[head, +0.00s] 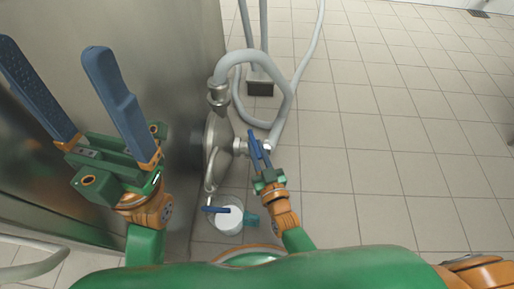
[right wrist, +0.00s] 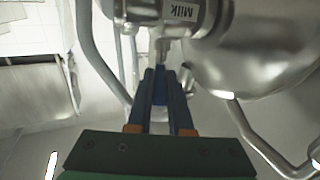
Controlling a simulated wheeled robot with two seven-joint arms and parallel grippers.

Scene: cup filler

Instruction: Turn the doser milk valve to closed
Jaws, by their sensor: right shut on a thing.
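The steel doser (head: 217,140) stands beside the metal cabinet in the head view. Its milk valve (right wrist: 180,14) carries a "Milk" label, upside down at the top of the right wrist view. My right gripper (head: 257,139) is at the doser's right-hand pipe fitting. In the right wrist view, its fingers (right wrist: 159,78) are shut on a blue valve handle (right wrist: 160,92), mostly hidden between them. The handle's exact angle is hard to tell. My left gripper (head: 50,45) is open and empty at the upper left, in front of the cabinet.
A grey hose (head: 286,92) loops from the doser's top. A second blue handle (head: 216,209) sits at the lower outlet, above a white cup-like container (head: 229,222). The metal cabinet (head: 180,60) closes off the left. The tiled floor (head: 400,150) at right is clear.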

